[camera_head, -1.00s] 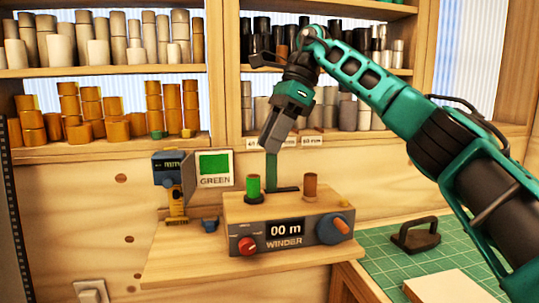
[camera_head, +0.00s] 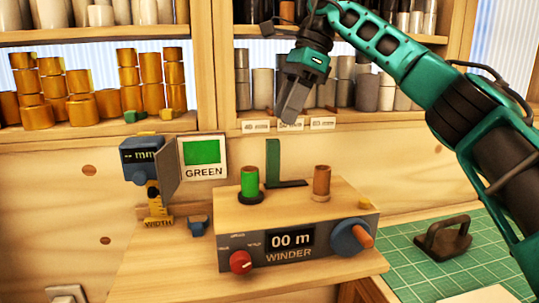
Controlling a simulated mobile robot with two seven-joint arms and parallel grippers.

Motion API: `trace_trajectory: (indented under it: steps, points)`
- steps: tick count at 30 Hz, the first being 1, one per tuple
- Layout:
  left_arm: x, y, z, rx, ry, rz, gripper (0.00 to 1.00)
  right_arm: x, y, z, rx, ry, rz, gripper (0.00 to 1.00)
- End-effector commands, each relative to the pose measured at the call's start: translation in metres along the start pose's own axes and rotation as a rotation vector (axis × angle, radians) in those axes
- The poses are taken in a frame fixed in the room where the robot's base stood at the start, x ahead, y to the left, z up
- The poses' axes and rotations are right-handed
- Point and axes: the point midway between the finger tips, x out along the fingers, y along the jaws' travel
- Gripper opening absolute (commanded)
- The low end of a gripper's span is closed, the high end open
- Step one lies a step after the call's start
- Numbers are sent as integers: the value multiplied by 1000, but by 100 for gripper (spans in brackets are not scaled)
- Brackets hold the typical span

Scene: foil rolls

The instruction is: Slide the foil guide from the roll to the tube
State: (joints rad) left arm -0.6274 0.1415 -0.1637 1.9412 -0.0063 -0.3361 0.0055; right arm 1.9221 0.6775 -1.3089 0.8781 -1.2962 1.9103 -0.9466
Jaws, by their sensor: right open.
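The foil guide, a dark green upright strip (camera_head: 273,163) with a flat foot, stands on the winder (camera_head: 220,248). It is just right of and behind the green foil roll (camera_head: 250,182). The brown tube (camera_head: 321,181) stands upright at the right of the winder top, and the guide's foot reaches towards it. My right gripper (camera_head: 288,116) is open, pointing down, a little above and right of the guide's top in the picture. It appears empty and apart from the guide. My left gripper is out of view.
A width gauge (camera_head: 145,172) and a "GREEN" sign (camera_head: 203,158) stand left of the winder. Shelves of rolls line the wall behind my gripper. A green cutting mat (camera_head: 408,262) with a black-handled tool (camera_head: 443,238) lies at right.

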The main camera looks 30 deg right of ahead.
Motion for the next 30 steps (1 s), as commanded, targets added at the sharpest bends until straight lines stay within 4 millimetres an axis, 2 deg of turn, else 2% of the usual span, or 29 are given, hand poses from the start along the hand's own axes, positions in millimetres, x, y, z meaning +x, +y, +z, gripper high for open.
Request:
trace_trajectory:
  steps: [1, 6, 12, 18, 26, 30]
  points:
    - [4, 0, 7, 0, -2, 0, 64, 16, 0, -3, 1, 3, 3, 48]
    - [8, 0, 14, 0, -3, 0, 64, 51, 1, -2, 0, 1, 4, 48]
    - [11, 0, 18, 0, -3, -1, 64, 80, 0, -1, 1, 0, 1, 48]
    - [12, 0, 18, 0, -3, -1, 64, 93, 0, 0, 1, -1, 0, 48]
    - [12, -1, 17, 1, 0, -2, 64, 94, 0, 0, 1, -1, 0, 48]
    - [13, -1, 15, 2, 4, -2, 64, 93, 0, 0, 1, -1, 0, 37]
